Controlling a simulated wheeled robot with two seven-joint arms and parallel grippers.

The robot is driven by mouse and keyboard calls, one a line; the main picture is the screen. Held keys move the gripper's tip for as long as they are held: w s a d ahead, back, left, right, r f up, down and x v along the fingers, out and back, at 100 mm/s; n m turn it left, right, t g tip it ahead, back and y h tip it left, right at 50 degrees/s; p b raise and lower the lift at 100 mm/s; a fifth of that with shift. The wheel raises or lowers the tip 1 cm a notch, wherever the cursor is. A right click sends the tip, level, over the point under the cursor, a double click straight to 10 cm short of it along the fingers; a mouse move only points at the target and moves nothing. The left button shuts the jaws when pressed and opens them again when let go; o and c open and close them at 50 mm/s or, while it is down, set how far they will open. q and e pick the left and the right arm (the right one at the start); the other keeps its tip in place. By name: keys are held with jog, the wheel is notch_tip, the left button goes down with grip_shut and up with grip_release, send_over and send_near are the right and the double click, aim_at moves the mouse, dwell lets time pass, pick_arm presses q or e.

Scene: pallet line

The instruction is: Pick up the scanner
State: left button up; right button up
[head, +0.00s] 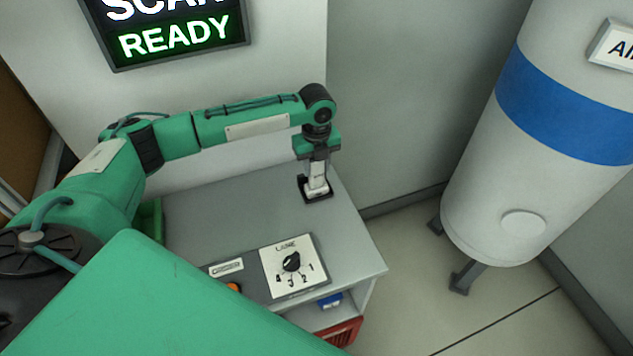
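The scanner (317,185) looks like a small white and dark upright piece standing in a black holder near the back right corner of the grey cabinet top. My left gripper (318,162) points down directly over it, with its fingers at the scanner's upper part. The gripper hides the top of the scanner, and I cannot tell whether the fingers are closed on it or just around it. My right gripper is not in view.
The cabinet top (215,215) is mostly bare. A lane selector panel (293,266) and an orange button (233,287) are at its front. A sign reading READY (175,38) hangs above. A white tank (535,190) with a blue band stands right. A red crate (340,333) shows low down.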

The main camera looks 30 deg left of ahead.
pick_arm(q)
jog(key=c, duration=0.7)
grip_shut()
jog(key=shift+r, duration=0.15)
